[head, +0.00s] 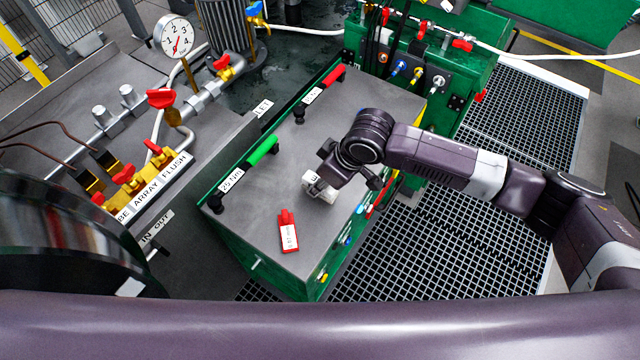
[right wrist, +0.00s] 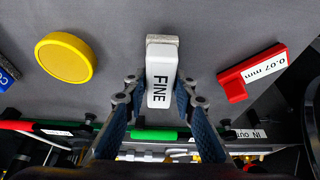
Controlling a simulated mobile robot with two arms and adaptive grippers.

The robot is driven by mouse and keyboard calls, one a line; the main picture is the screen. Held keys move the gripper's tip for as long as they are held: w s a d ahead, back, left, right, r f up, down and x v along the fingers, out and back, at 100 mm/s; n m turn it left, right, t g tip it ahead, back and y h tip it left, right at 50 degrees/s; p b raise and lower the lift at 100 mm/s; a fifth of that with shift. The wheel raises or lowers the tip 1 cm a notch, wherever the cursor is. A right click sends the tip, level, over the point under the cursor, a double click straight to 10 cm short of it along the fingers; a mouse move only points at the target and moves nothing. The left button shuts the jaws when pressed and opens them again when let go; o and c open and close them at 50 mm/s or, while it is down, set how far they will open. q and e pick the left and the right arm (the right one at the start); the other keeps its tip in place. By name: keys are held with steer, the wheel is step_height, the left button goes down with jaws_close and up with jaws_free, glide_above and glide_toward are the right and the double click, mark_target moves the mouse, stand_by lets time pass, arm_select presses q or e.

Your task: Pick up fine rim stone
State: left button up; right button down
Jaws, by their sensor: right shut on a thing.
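The fine rim stone (right wrist: 160,78) is a white block marked FINE, with a grey stone strip at its far end in the right wrist view. In the head view it shows as a small white block (head: 320,190) at the gripper, partly covered by it. My right gripper (right wrist: 160,93) has one finger on each side of the block and is shut on it. In the head view the gripper (head: 343,183) is over the grey top of the green cart (head: 250,212). I cannot tell whether the stone touches the top. My left gripper is not in view.
A red gauge marked 0.07 mm (right wrist: 255,72) and a yellow disc (right wrist: 65,57) lie on either side of the stone. Green-handled (head: 262,150) and red-handled (head: 333,76) wrenches lie along the cart's far-left edge. Valves and a pressure gauge (head: 174,36) stand at upper left.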

step_height(320, 180, up, 19)
steer(key=b, duration=0.1)
steer(key=shift+b, duration=0.4)
